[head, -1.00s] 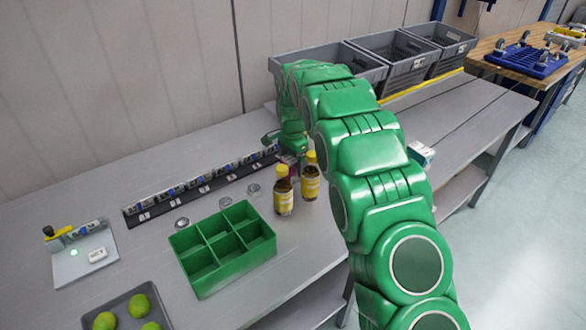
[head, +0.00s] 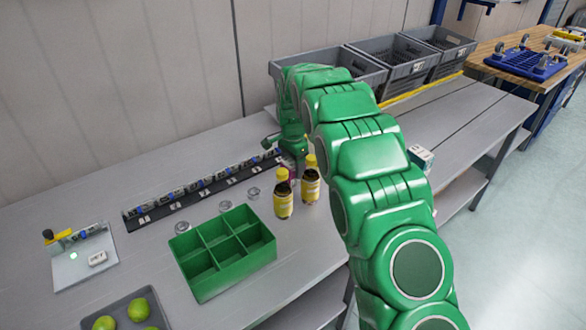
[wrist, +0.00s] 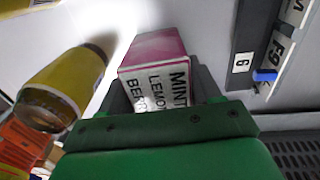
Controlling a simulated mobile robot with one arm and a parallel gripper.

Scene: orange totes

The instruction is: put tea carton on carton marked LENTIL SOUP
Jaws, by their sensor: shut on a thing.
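The tea carton (wrist: 155,65) is a small pink and white box printed MINT, LEMON and BERRY in the wrist view. My gripper (wrist: 160,84) is shut on it, with one dark finger on each side. In the head view the carton and fingers are mostly hidden near the two bottles, behind my green arm. A white carton (head: 421,158) with teal and red marks stands right of my arm; its print is too small to read. Orange-red boxes (wrist: 20,145) show at the lower left of the wrist view. I cannot read LENTIL SOUP on any carton.
Two yellow-labelled bottles (head: 283,197) (head: 311,182) stand close to the gripper. A green divided tray (head: 222,252), small clear lids (head: 253,192) and a dark labelled rail (head: 200,190) share the bench. Grey bins (head: 375,70) line the back. The bench right of my arm looks mostly clear.

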